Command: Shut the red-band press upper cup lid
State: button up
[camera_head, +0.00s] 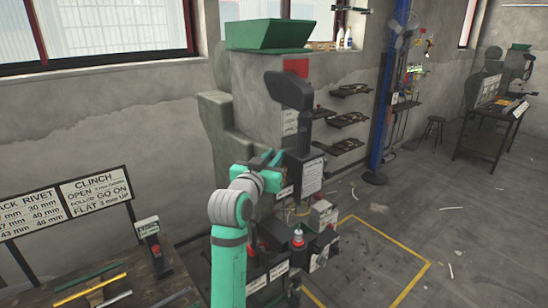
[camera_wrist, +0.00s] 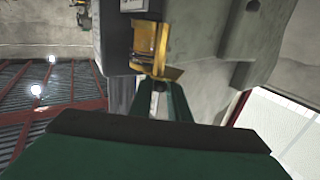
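The press (camera_head: 258,85) is a tall grey machine with a red patch (camera_head: 297,66) near its top and a dark, bent upper arm (camera_head: 289,91) in front. My gripper (camera_head: 270,158) is raised at the front left of the press, below that dark arm. In the wrist view my gripper's two green fingers (camera_wrist: 160,88) point at a yellow metal piece (camera_wrist: 150,42) on a dark housing, with a narrow gap between them and nothing clearly held. Whether the fingers touch the yellow piece I cannot tell. I cannot clearly make out the upper cup lid in the head view.
A green hopper (camera_head: 268,35) tops the press. A bench (camera_head: 128,279) with rods is at the lower left. Yellow floor lines (camera_head: 408,290) mark largely clear floor on the right.

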jog(key=shift+o, duration=1.4)
jog(key=shift+d, duration=0.1)
jog(key=shift+r+y, duration=0.1)
jog(key=shift+y, duration=0.2)
